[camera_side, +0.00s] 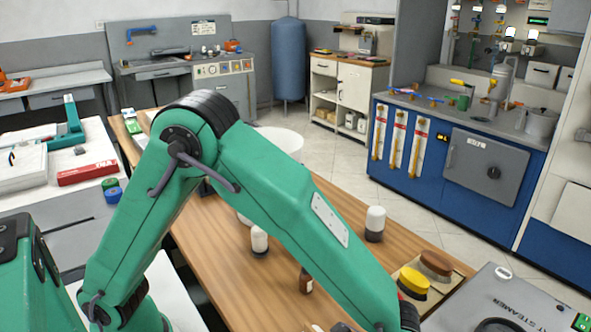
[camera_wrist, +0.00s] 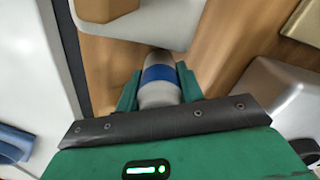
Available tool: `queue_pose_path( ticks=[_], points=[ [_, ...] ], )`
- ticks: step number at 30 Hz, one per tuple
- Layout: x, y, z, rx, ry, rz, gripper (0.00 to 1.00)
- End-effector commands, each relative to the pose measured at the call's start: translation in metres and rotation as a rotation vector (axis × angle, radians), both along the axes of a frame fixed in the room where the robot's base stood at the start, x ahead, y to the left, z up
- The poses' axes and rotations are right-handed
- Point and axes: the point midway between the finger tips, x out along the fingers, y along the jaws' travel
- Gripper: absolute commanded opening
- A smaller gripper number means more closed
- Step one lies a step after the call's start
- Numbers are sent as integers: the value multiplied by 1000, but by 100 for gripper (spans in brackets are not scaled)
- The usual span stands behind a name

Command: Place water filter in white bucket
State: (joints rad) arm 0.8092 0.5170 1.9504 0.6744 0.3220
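In the wrist view, the water filter (camera_wrist: 158,92) is a pale grey cylinder with a blue band. It sits between the two green fingers of my gripper (camera_wrist: 158,84), which press close on both sides. The filter and fingertips are not visible in the side view, where my forearm runs out at the bottom edge. A round white vessel (camera_side: 281,137), which looks like the white bucket, stands behind my arm in the side view, and its lower part is hidden. A pale, round-cornered thing (camera_wrist: 135,32) lies just beyond the filter in the wrist view; I cannot tell what it is.
The wooden table (camera_side: 210,232) holds a white-capped bottle (camera_side: 375,224), a smaller bottle (camera_side: 259,241), a brown bottle (camera_side: 306,280) and brushes, one yellow (camera_side: 413,281), one brown (camera_side: 436,263). A grey steamer (camera_side: 500,300) stands at the right front.

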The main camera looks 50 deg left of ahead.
Motion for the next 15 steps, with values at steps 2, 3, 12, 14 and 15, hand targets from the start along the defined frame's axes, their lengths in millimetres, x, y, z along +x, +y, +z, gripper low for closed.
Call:
queue_pose_path(
  ticks=[2,3,12,14,15],
  points=[
    [0,0,0,-1,0,0,9],
    [0,0,0,-1,0,0,9],
    [0,0,4,-1,-2,0,9],
    [1,-1,7,-1,-2,0,9],
    [1,-1,9,-1,-2,0,9]
  ],
)
